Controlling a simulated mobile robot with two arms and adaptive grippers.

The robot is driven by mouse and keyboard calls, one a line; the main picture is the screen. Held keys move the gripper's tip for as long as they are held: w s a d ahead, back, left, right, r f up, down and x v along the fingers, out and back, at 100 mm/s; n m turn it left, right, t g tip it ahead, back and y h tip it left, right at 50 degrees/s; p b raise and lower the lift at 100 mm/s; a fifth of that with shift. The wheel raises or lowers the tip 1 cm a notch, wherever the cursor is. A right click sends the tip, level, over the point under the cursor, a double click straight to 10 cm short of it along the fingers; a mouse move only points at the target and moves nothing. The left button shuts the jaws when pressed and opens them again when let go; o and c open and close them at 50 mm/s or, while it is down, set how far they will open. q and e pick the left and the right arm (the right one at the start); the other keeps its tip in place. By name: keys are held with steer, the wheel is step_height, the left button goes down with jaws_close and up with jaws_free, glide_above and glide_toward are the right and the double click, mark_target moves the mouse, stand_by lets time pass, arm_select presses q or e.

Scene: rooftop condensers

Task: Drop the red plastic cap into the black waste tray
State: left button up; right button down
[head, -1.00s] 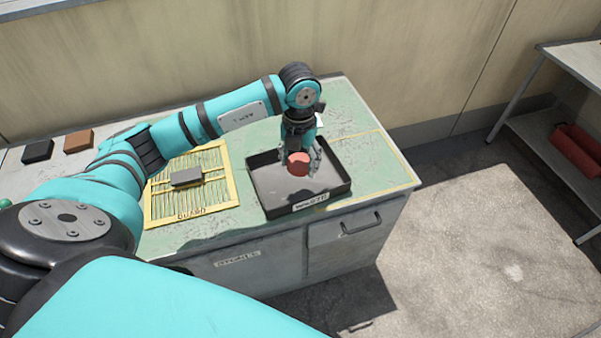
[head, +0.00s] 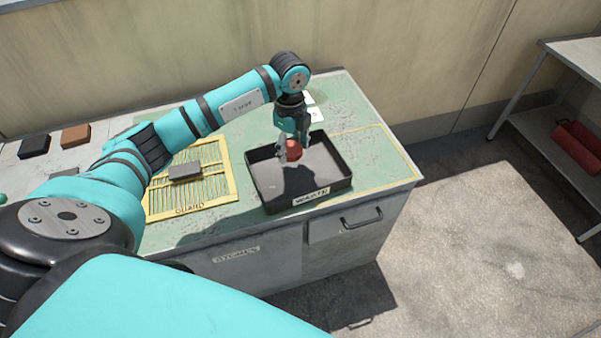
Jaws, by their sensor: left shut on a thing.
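The red plastic cap (head: 294,150) is held between the fingers of my left gripper (head: 292,152), which is shut on it. The gripper points down over the left back part of the black waste tray (head: 322,189), which carries a "WASTE" label on its front wall. The cap appears above the tray's floor; the exact gap is hard to tell. The gripper fingers hide part of the cap. The rest of the tray looks empty. My right gripper is not in view.
A yellow "GUARD" grille (head: 211,187) with a grey block (head: 184,171) on it lies left of the tray. A black block (head: 34,146) and a brown block (head: 76,135) lie at far left. Red cylinders (head: 577,148) sit on a side shelf. The bench's right end is clear.

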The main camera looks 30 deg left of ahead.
arm_select(q)
steer(key=shift+f+b, duration=0.8)
steer(key=shift+f, duration=0.65)
steer(key=o, duration=0.8)
steer(key=shift+o, duration=0.2)
steer(key=shift+r, duration=0.1)
steer(key=shift+r, duration=0.2)
step_height(320, 180, up, 12)
steer(key=shift+f, duration=0.2)
